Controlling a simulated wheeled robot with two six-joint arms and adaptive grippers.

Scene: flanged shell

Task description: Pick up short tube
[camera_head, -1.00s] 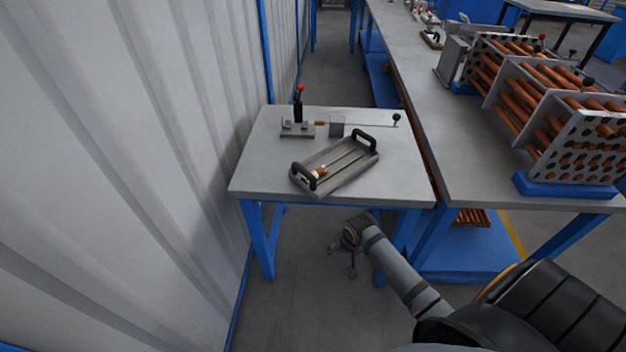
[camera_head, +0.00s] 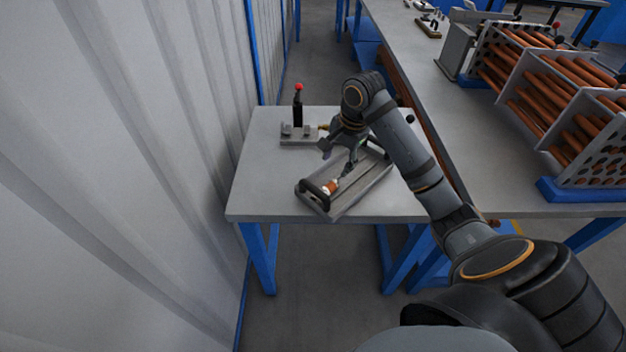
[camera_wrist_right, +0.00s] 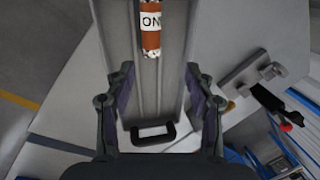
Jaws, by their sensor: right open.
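The short tube (camera_head: 331,187) is copper-coloured with a white band. It lies in the grey tray (camera_head: 352,197) near the tray's front-left handle. In the right wrist view the tube (camera_wrist_right: 151,30) shows at the top, with letters on its white label, lying along a groove of the tray (camera_wrist_right: 176,70). My right gripper (camera_head: 338,160) is over the tray, behind the tube in the head view. It also shows in the right wrist view (camera_wrist_right: 160,110), with its two fingers wide apart and nothing between them touching. My left gripper is not in view.
The tray stands on a small grey table (camera_head: 262,185). A fixture with a red-knobbed lever (camera_head: 298,108) stands at the table's back left. A ribbed wall (camera_head: 130,170) is close on the left. A long bench with a rack of copper tubes (camera_head: 560,90) is on the right.

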